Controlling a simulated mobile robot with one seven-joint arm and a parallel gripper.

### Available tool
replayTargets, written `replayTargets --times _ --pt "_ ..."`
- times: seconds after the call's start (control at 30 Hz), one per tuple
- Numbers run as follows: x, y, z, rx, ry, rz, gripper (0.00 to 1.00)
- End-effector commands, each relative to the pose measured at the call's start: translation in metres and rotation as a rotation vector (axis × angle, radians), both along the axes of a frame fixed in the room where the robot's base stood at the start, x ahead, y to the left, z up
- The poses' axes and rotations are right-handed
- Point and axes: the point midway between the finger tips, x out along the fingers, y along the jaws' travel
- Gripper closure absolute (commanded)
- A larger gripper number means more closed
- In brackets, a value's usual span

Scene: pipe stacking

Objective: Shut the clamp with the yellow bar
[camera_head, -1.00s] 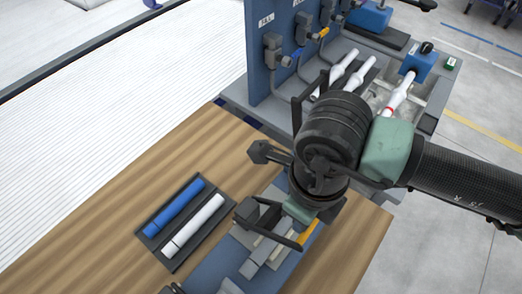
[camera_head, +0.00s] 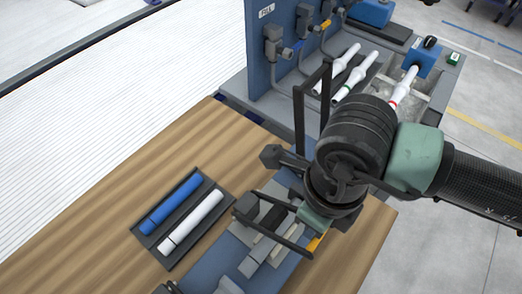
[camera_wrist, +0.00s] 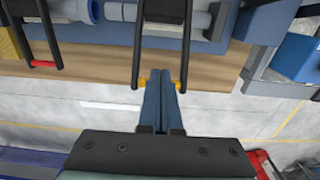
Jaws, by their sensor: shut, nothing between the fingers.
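The yellow bar (camera_wrist: 142,83) joins the ends of two black arms of a clamp in the wrist view. My gripper (camera_wrist: 161,77) is shut and empty, and its blue fingers overlap the middle of that bar, so only its two ends show. I cannot tell whether they touch. The clamp's black arms (camera_wrist: 138,45) run up the picture from the bar to a blue fixture holding a pale pipe (camera_wrist: 118,12). In the head view part of the yellow bar (camera_head: 316,243) shows below my wrist; my fingertips are hidden there.
A second clamp with a red bar (camera_wrist: 42,64) is at the left in the wrist view. A dark tray (camera_head: 168,257) holds a blue pipe (camera_head: 172,203) and a white pipe (camera_head: 192,221). A blue panel (camera_head: 262,55) stands behind. Bare wooden table lies left of the tray.

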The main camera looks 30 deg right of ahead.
Motion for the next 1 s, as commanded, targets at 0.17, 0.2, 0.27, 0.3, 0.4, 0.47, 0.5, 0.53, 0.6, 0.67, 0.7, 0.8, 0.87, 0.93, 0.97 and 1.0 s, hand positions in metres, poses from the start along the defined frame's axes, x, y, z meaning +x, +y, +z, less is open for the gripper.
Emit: replayTargets --times 0.17,0.2,0.27,0.3,0.4,0.47,0.5,0.53,0.6,0.67,0.7,0.8,0.87,0.93,0.97,1.0 --pt "-0.008 -0.003 -0.013 -0.002 0.005 -0.002 1.00" --pt "-0.010 -0.004 -0.016 -0.002 0.005 -0.002 1.00" --pt "-0.012 -0.004 -0.018 -0.002 0.005 -0.002 1.00" --pt "-0.013 -0.005 -0.019 -0.003 0.005 -0.002 1.00" --pt "-0.014 -0.005 -0.018 -0.003 0.005 -0.001 1.00" --pt "-0.014 -0.005 -0.017 -0.002 0.005 -0.001 1.00" --pt "-0.014 -0.005 -0.017 -0.002 0.005 -0.001 1.00" --pt "-0.014 -0.005 -0.017 -0.001 0.004 -0.001 1.00" --pt "-0.013 -0.005 -0.017 -0.001 0.003 0.000 1.00" --pt "-0.013 -0.005 -0.018 -0.001 0.003 0.000 1.00" --pt "-0.013 -0.005 -0.018 -0.001 0.003 0.000 1.00" --pt "-0.015 -0.005 -0.023 -0.001 0.002 0.000 1.00" --pt "-0.016 -0.006 -0.026 -0.001 0.002 0.000 1.00" --pt "-0.018 -0.007 -0.031 0.000 0.001 -0.001 1.00" --pt "-0.019 -0.007 -0.033 0.000 0.001 -0.001 1.00" --pt "-0.020 -0.007 -0.035 0.000 0.001 -0.001 1.00"
